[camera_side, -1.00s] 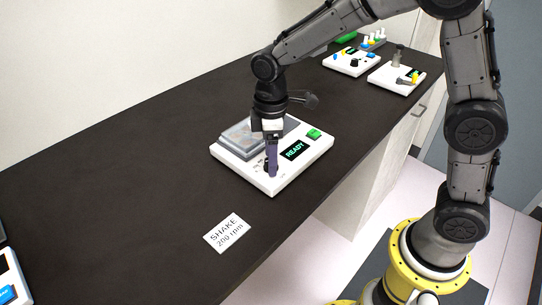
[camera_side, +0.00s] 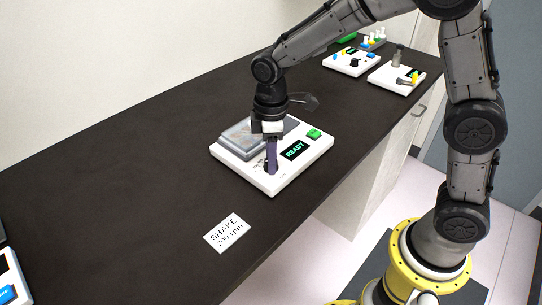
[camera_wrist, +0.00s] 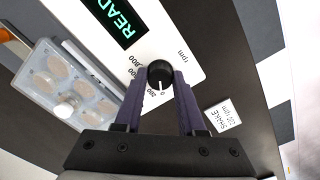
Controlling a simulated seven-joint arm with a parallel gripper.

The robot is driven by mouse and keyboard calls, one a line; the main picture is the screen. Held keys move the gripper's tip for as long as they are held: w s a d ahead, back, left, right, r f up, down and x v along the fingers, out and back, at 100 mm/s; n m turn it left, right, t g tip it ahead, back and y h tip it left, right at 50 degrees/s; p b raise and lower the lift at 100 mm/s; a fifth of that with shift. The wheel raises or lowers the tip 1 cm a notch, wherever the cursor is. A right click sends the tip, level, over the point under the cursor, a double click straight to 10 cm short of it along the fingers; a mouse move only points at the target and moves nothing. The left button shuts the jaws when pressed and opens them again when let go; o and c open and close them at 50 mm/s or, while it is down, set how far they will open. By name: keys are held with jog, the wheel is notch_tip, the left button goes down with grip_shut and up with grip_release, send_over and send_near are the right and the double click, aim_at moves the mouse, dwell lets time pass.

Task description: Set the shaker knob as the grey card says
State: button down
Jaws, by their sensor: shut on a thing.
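The shaker (camera_side: 240,175) is a white box with a clear-lidded plate tray on top, a green button (camera_side: 314,134) and a display (camera_side: 294,150) reading READY. Its black round knob (camera_wrist: 159,70) shows in the wrist view, with a white pointer line towards the 0 and 200 marks; I cannot tell exactly which it meets. My gripper (camera_side: 271,168) points down over the front of the shaker, its purple fingers shut on the knob's sides. The fingers hide the knob in the side view. The card (camera_side: 227,233) reads SHAKE 200 rpm and lies on the bench; it also shows in the wrist view (camera_wrist: 223,117).
Two other white devices (camera_side: 352,62) (camera_side: 396,78) stand at the far end of the dark bench (camera_side: 120,170). Another device (camera_side: 10,280) is cut off at the lower left. The bench left of the shaker is clear.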

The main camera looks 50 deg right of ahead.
jog(key=shift+m, duration=2.7)
jog(key=c, duration=0.5)
grip_release()
notch_tip(320, 180, up, 14)
